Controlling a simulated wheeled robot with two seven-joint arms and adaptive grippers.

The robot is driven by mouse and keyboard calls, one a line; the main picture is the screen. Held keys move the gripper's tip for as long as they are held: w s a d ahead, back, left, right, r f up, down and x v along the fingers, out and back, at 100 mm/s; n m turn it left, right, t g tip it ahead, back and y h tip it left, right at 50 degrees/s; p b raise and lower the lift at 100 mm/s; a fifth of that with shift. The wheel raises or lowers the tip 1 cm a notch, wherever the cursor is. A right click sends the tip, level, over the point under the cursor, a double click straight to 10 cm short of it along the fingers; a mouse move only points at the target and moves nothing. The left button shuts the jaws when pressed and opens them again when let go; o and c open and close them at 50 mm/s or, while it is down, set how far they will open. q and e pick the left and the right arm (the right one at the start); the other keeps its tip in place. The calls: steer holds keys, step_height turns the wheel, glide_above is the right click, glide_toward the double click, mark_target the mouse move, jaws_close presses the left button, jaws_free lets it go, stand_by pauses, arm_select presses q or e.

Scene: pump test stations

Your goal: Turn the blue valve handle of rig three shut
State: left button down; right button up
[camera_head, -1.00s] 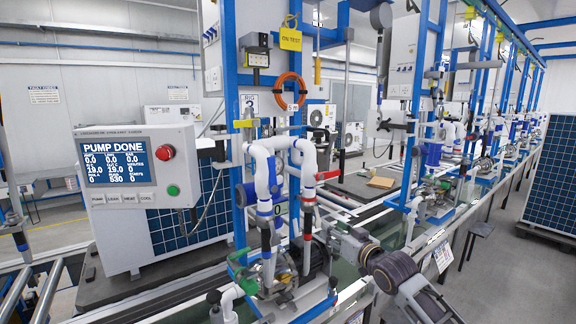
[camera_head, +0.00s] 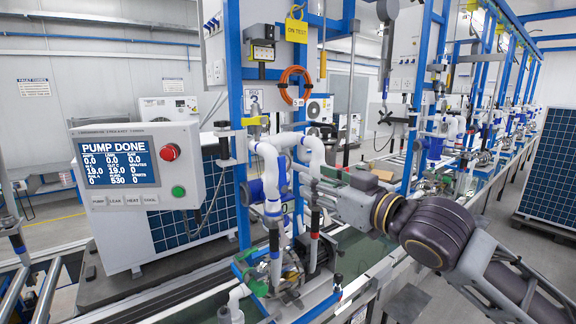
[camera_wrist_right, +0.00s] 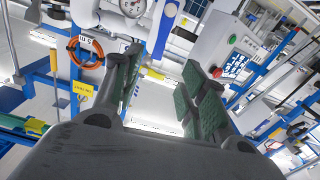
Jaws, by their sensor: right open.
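Rig three is the near station with white bent pipes (camera_head: 270,165) and a small rig sign (camera_head: 254,100). My right gripper (camera_head: 305,178) reaches in from the right, with its fingers beside these pipes. In the right wrist view my gripper (camera_wrist_right: 162,78) is open, with green pads and nothing clamped. A blue lever-like bar (camera_wrist_right: 163,32), which looks like the blue valve handle, shows beyond the gap between the fingertips; I see no clear contact. In the head view the handle is not clear behind my gripper and the pipes. My left gripper is not in view.
A control box reading PUMP DONE (camera_head: 136,168) stands left of the rig. An orange hose coil (camera_head: 296,86) and a yellow ON TEST tag (camera_head: 296,30) hang above the pipes. A green-handled part (camera_head: 243,268) sits low on the rig. Blue posts stand close by.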

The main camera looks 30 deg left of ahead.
mark_target(283, 167)
steer(key=shift+d, duration=0.1)
steer(key=shift+a, duration=0.2)
steer(key=shift+p+x, duration=1.1)
steer(key=shift+x, duration=3.25)
steer(key=shift+p+x, duration=0.55)
steer(key=shift+x, duration=1.9)
jaws_close()
